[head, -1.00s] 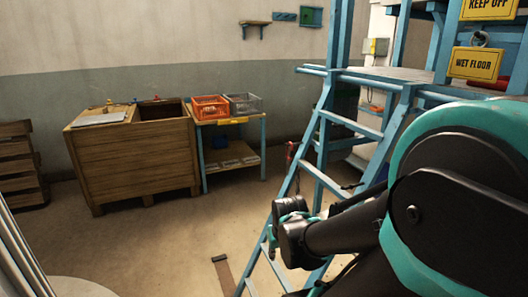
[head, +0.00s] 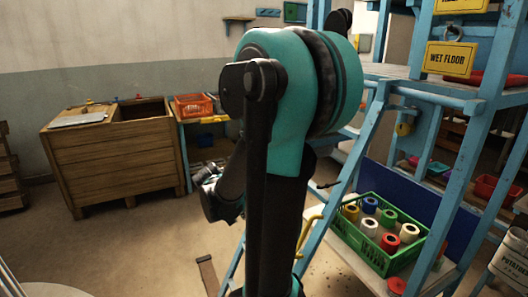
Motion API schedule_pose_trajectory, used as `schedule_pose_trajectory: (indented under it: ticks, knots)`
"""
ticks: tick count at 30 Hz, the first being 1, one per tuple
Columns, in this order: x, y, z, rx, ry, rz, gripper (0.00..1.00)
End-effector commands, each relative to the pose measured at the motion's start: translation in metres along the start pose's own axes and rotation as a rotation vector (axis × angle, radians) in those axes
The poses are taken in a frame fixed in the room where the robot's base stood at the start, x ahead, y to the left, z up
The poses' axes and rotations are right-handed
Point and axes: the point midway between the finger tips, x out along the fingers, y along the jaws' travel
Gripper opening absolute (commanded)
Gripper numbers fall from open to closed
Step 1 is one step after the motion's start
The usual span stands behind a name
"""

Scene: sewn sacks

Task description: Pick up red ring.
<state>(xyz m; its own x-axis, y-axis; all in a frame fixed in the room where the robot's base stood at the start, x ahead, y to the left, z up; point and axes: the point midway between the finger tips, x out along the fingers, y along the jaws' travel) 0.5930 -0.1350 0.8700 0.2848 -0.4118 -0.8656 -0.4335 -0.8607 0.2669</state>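A red roll (head: 389,243) stands upright in a green crate (head: 352,258) at the lower right of the head view. A small red round thing (head: 397,286) lies just outside the crate near the bottom edge. I cannot tell which of these is the red ring, or whether either has a hole right through. My gripper (head: 207,174) shows only in part beyond my arm, left of centre and well away from the crate. Its fingers are too small and hidden to tell open from shut.
Several other rolls share the crate. A blue ladder frame (head: 372,120) stands above and beside it. A wooden chest (head: 118,160) and an orange basket (head: 193,106) on a bench are at the back left. The floor at left is mostly clear.

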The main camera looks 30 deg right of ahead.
Motion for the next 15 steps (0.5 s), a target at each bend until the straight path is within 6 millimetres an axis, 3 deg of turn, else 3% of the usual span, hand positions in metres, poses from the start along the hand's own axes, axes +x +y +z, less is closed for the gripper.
schedule_pose_trajectory:
  ticks: [8,15]
  knots:
    - [0.018,0.018,-0.094,0.230,0.135,0.259,0.20]
    - [0.029,0.024,-0.179,0.474,0.364,0.473,0.20]
